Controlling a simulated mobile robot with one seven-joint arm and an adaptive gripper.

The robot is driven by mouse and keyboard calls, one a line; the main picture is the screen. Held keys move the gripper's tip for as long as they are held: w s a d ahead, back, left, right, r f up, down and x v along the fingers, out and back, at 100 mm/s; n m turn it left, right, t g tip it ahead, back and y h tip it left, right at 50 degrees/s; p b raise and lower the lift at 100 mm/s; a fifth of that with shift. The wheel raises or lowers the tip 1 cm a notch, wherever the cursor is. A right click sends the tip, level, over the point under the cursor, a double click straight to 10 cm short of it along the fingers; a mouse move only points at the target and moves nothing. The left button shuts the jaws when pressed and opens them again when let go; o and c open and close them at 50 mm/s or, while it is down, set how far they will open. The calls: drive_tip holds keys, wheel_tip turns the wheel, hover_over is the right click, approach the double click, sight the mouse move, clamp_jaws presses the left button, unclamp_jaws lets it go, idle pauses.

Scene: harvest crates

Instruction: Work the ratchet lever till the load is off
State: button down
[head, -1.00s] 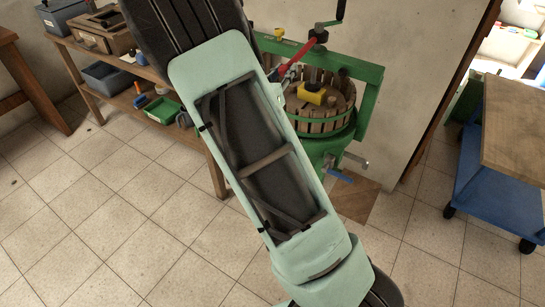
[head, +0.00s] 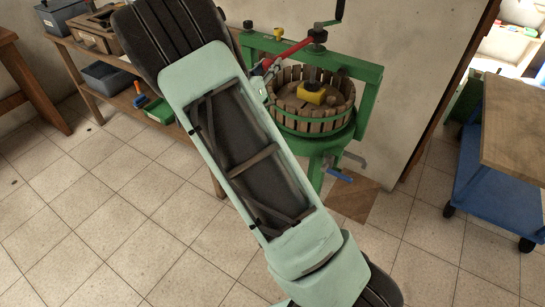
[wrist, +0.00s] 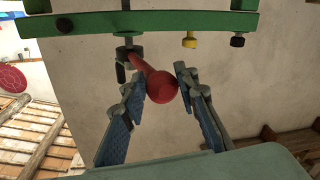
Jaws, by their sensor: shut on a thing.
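The red ratchet lever (head: 290,53) sticks out from the dark hub on the crossbar of the green press (head: 370,75), pointing left and towards me. My gripper (head: 266,70) is at its free end, partly hidden by my arm in the head view. In the wrist view the two fingers of my gripper (wrist: 160,84) are closed around the lever's round red end (wrist: 164,88). Below the crossbar, a yellow block (head: 311,94) sits on a round wooden plate inside the slatted basket (head: 329,124). I cannot tell whether the block is under load.
A yellow knob (head: 278,33) and a crank (head: 338,12) stand on top of the press. A wooden shelf (head: 97,57) with bins lies to the left. A blue cart (head: 490,188) stands to the right. The tiled floor in front is clear.

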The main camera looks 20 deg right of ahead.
drive_tip(key=w+a, duration=0.2)
drive_tip(key=w, duration=0.3)
drive_tip(key=shift+w+a, duration=0.25)
drive_tip(key=shift+a, duration=0.05)
drive_tip(key=shift+f, duration=0.1)
drive_tip(key=shift+s+d, duration=0.3)
drive_tip(key=shift+s, duration=0.25)
drive_tip(key=c, duration=1.3)
unclamp_jaws()
drive_tip(key=shift+d, duration=0.1)
